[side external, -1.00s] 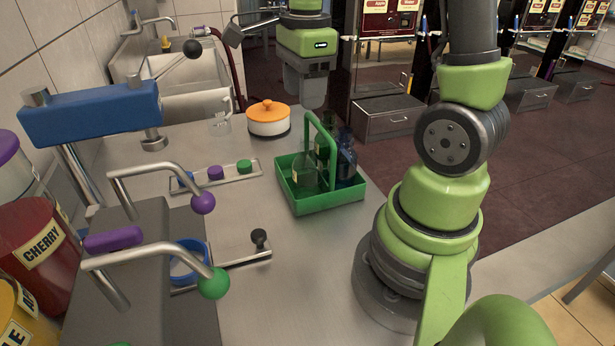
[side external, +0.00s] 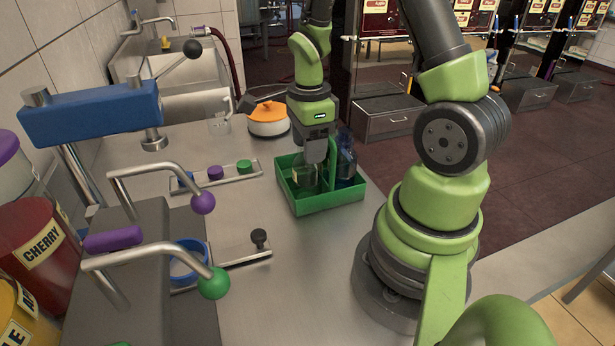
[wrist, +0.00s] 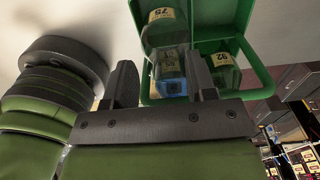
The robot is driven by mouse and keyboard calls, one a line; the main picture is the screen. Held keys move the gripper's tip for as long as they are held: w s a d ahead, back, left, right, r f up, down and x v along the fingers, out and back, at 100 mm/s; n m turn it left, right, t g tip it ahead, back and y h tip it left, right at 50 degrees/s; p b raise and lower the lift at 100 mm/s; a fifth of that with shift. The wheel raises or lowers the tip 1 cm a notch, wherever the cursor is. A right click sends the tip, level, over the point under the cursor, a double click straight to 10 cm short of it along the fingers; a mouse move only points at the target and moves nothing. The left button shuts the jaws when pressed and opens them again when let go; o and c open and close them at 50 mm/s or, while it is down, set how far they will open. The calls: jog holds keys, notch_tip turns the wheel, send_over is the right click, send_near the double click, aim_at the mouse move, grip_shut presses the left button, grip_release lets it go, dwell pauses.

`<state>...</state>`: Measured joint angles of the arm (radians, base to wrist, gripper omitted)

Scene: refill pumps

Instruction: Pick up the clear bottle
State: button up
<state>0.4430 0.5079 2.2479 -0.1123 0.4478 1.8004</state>
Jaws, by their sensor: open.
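Labelled bottles show beyond and between the fingers inside the caddy (wrist: 205,12). Which of them is the clear one is hard to tell in that view. No grip on any bottle shows.
A blue bottle (side external: 346,165) stands on the caddy's right side. An orange-lidded white pot (side external: 268,121) is behind it. A rail with coloured knobs (side external: 236,175) lies left. Lever pumps (side external: 165,195) rise at the far left. The counter (side external: 300,270) in front is clear.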

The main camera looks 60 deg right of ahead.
grip_shut()
jog(key=shift+r, duration=0.1)
notch_tip(320, 180, up, 24)
dwell(1.5)
